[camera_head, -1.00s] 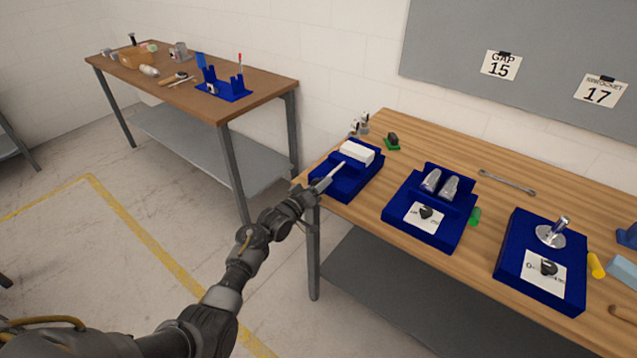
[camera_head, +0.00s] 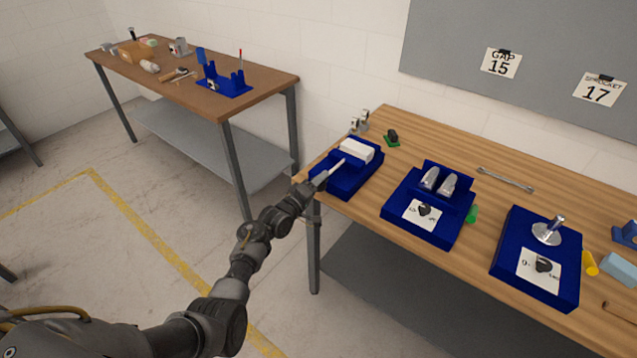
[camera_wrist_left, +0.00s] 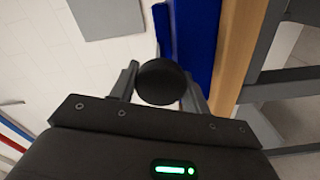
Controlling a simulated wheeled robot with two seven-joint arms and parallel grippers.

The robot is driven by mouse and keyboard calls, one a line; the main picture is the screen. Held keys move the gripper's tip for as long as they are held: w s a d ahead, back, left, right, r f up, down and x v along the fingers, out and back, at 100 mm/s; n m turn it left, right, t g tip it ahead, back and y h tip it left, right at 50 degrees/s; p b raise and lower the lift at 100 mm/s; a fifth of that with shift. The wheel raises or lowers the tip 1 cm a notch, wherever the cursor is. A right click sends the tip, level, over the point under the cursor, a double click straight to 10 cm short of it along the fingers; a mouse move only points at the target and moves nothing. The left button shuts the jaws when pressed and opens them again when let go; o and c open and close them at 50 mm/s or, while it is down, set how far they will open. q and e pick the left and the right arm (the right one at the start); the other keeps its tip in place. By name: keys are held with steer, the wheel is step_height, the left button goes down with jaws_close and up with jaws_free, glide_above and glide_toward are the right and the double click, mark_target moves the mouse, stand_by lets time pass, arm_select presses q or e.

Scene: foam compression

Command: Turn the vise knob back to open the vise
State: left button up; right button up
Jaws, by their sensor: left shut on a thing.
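The blue vise (camera_head: 352,182) sits at the left end of the near wooden table, with a white block (camera_head: 356,151) at its far side and a pale rod (camera_head: 330,171) pointing toward my arm. My left gripper (camera_head: 314,188) is at the vise's near left side, at the rod's near end. In the left wrist view, the round black knob (camera_wrist_left: 162,82) sits between the two fingers of my left gripper (camera_wrist_left: 160,92), which are shut on it. The vise's blue side (camera_wrist_left: 192,35) shows behind the knob. In the head view the knob is hidden by the gripper. My right gripper is out of view.
Two blue fixtures with dials (camera_head: 420,235) (camera_head: 512,270) stand to the right. Another table (camera_head: 262,82) with tools stands at the left. Floor lies open between the tables.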

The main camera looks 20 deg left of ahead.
arm_select(q)
steer(key=shift+f, duration=0.1)
steer(key=o, duration=1)
steer(key=shift+c, duration=0.2)
steer(key=shift+s, duration=0.1)
steer(key=b+v, duration=0.1)
steer(key=v, duration=0.9)
steer(key=shift+s, duration=0.3)
